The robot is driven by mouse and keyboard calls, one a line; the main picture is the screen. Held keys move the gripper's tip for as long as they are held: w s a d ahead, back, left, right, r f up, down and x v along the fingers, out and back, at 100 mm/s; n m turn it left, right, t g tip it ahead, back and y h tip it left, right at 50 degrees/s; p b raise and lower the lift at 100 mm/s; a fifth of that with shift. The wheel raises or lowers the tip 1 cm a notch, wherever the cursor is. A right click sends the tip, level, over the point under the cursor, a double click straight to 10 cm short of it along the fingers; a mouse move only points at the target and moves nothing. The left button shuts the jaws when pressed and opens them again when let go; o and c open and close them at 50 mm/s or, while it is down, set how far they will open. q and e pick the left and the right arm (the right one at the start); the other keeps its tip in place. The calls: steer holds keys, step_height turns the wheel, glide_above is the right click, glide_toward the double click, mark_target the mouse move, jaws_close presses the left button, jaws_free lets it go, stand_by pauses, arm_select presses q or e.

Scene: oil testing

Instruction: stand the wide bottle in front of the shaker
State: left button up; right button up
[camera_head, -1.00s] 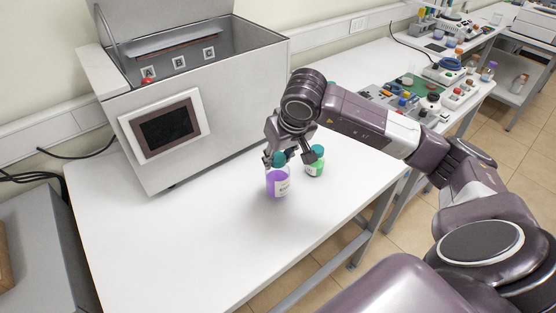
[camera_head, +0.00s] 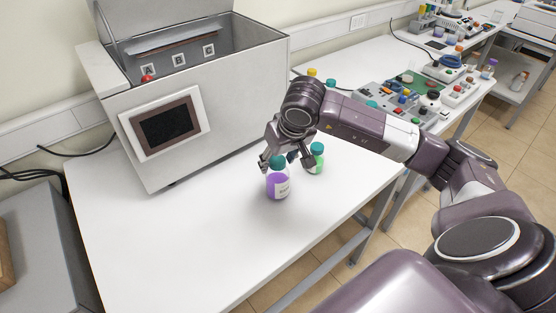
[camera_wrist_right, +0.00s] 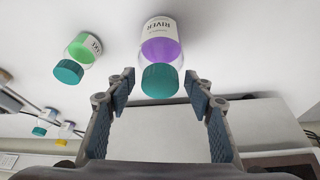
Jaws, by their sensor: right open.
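The wide bottle (camera_head: 277,184), with purple liquid, a teal cap and a white label, stands upright on the white table in front of the grey shaker (camera_head: 225,105), to the right of its screen. It also shows in the right wrist view (camera_wrist_right: 160,45). My right gripper (camera_head: 286,160) is open at the bottle's cap, with a fingertip on either side. In the right wrist view the cap lies between the spread fingertips (camera_wrist_right: 161,86), with visible gaps at both sides. My left gripper is not in view.
A green bottle with a teal cap (camera_head: 317,158) stands close behind and right of the purple one. The shaker's lid is raised. The table's front part is clear. Another table (camera_head: 470,100) with equipment stands at the back right.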

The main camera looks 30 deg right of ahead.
steer(key=shift+r, duration=0.25)
steer(key=b+v, duration=0.2)
steer(key=v, duration=0.9)
steer(key=shift+s+r, duration=0.15)
steer(key=shift+r, duration=0.25)
steer(key=shift+f, duration=0.1)
